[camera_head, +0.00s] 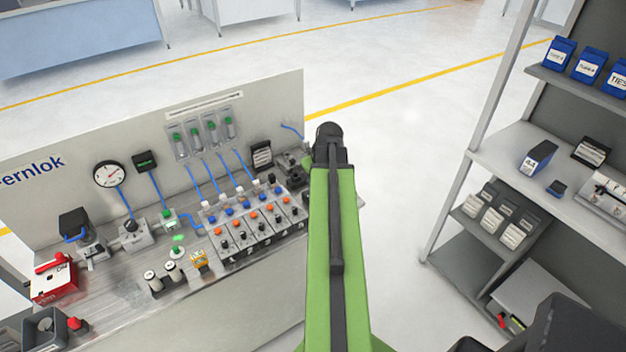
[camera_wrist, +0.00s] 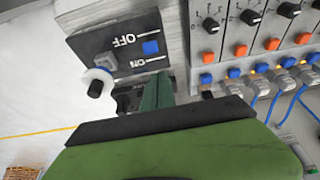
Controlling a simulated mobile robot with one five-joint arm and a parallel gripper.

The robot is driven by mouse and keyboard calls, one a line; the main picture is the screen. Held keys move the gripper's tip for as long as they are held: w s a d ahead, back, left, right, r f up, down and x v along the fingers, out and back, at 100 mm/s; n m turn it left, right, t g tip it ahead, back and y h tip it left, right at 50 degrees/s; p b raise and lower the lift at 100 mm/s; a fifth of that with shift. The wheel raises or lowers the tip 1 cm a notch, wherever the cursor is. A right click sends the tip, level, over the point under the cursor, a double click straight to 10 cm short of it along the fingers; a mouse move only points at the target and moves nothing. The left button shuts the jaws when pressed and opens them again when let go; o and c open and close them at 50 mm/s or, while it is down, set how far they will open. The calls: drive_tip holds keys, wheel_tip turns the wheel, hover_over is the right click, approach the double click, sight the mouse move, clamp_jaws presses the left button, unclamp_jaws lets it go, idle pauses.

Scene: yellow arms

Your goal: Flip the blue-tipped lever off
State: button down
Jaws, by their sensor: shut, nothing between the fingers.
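A dark switch plate (camera_wrist: 118,50) with OFF and ON printed on it, upside down in the wrist view, sits at the upper left. A black knob with a white collar (camera_wrist: 98,84) sticks out at the plate's lower left corner. My gripper (camera_wrist: 157,84) is shut and empty, its green fingers close below the plate; contact is unclear. In the head view my arm hides the gripper.
A valve block (camera_head: 250,228) with orange and blue buttons and black knobs stands beside the switch plate, with blue hoses near it. A red box (camera_head: 54,283) with a red handle is at the bench's left. A shelf rack (camera_head: 520,160) stands right; open floor lies between.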

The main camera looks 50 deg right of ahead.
wheel_tip(320, 180, up, 3)
drive_tip(key=w+p, duration=0.3)
drive_tip(key=s+a+r+p, duration=0.1)
drive_tip(key=s+r+p, duration=0.4)
drive_tip(key=s, duration=0.2)
drive_tip(key=shift+a+r+p, duration=0.15)
drive_tip(key=shift+r+p, duration=0.15)
drive_tip(key=shift+r, duration=0.1)
